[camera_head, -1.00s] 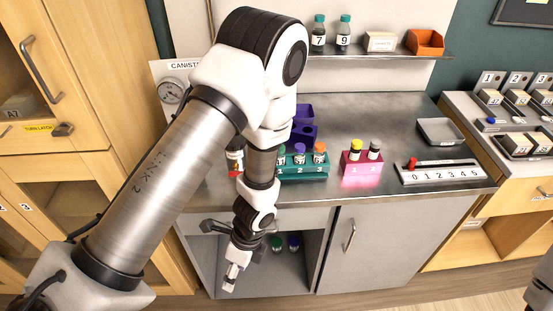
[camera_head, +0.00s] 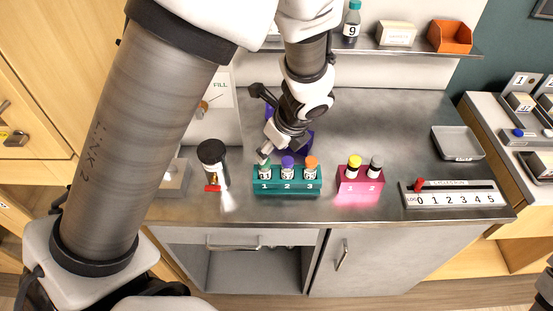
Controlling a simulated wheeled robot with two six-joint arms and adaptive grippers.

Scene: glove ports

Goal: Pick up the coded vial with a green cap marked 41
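A teal rack (camera_head: 287,187) with slots numbered 1, 2 and 3 stands on the steel counter. A vial with a green-looking cap (camera_head: 264,172) is in slot 1, a purple-capped vial (camera_head: 288,170) in slot 2, an orange-capped vial (camera_head: 311,169) in slot 3. I cannot read a 41 on any of them. My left gripper (camera_head: 265,154) hangs just above the slot 1 vial, pointing down and partly covering its cap; whether its fingers are apart or touch the cap is unclear.
A pink rack (camera_head: 360,180) holds yellow-capped and grey-capped vials. A black lamp-like cylinder (camera_head: 213,162) stands left of the teal rack. A numbered slider panel (camera_head: 455,195) and a grey tray (camera_head: 457,143) are at right. The cabinet (camera_head: 250,268) below is open.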

